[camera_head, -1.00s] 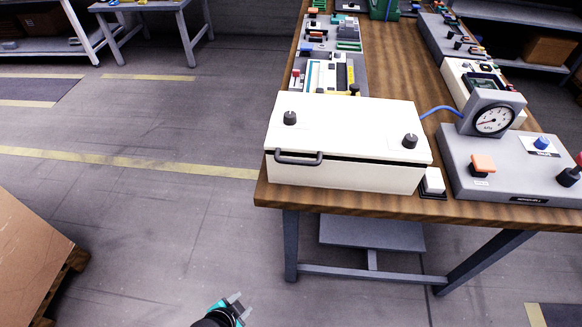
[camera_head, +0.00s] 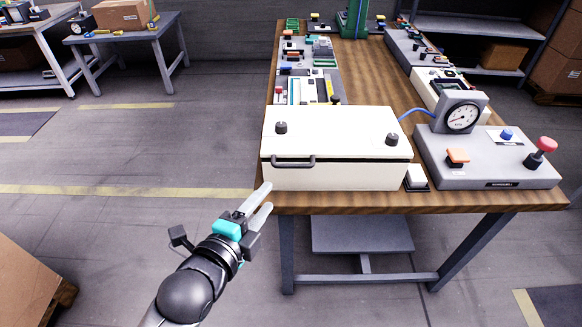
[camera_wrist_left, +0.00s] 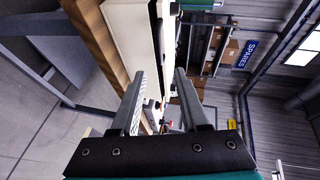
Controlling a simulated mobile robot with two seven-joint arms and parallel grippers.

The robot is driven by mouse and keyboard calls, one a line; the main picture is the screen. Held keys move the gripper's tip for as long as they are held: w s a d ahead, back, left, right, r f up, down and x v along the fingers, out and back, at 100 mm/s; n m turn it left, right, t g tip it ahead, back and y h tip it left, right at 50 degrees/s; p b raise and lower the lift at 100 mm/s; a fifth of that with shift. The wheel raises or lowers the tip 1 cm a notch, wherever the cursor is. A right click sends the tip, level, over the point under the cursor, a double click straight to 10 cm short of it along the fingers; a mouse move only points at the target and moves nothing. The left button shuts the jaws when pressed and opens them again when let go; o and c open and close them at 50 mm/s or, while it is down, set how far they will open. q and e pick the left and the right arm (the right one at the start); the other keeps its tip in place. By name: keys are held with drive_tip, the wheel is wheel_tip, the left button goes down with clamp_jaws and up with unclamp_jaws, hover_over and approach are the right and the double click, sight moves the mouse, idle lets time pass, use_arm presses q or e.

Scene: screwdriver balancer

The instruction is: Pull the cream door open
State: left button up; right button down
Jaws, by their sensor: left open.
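A cream box (camera_head: 336,172) stands at the near left corner of the wooden table. Its cream door (camera_head: 336,130) is the top panel, with two black knobs and a dark bar handle (camera_head: 293,162) at its front left. A thin dark seam runs under the panel's front edge; it looks closed. My left gripper (camera_head: 265,197) is open and empty, just in front of and below the handle, apart from it. In the left wrist view, my open fingers (camera_wrist_left: 160,76) point toward the cream box (camera_wrist_left: 130,30) at the top. My right gripper is not in view.
The wooden table (camera_head: 375,90) has its front edge close to my left gripper. A grey gauge unit (camera_head: 480,170) and a small white switch (camera_head: 416,175) stand right of the box. Several panels line the table behind.

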sight(293, 167)
use_arm(q)
drive_tip(key=b+x, duration=0.3)
drive_tip(key=x, duration=1.1)
drive_tip(key=shift+w+d+f, duration=0.15)
drive_tip(key=shift+w, duration=0.1)
drive_tip(key=shift+c, duration=0.3)
clamp_jaws()
idle(0.6)
